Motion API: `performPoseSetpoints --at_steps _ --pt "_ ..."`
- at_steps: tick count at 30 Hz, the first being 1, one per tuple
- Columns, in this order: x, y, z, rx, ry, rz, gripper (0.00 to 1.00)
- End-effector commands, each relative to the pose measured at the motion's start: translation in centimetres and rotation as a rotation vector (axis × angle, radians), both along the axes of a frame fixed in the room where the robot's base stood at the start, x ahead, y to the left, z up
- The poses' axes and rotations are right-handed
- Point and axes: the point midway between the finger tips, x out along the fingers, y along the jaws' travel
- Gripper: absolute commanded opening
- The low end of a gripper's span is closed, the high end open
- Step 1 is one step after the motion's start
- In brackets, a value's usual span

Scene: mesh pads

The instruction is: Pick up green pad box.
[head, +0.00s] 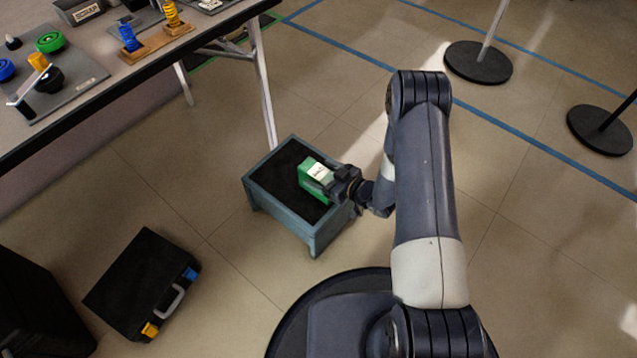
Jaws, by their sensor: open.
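The green pad box (308,184) has a white label on its top. It sits on the black top of a low grey-blue stool (277,227), right of the middle of that top. My gripper (329,187) is at the right side of the green box, very close to it or around its right end. The gripper's dark body hides part of the box's right side. The jaws are open. I cannot tell whether the fingers touch the box.
A table (112,95) with small parts stands at the upper left, its leg (264,100) just behind the stool. A black case (143,284) lies on the floor at the lower left. Round black bases (478,62) stand at the right. Floor between is clear.

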Motion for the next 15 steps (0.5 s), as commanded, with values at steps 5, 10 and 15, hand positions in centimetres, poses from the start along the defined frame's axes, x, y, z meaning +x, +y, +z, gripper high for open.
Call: performPoseSetpoints --at_steps 5,10,15 --pt "0.11 0.11 0.03 0.000 0.000 -0.001 0.76" --pt "0.10 0.10 0.04 0.000 0.000 0.000 0.67" --pt "0.09 0.09 0.03 0.000 0.000 0.000 0.53"
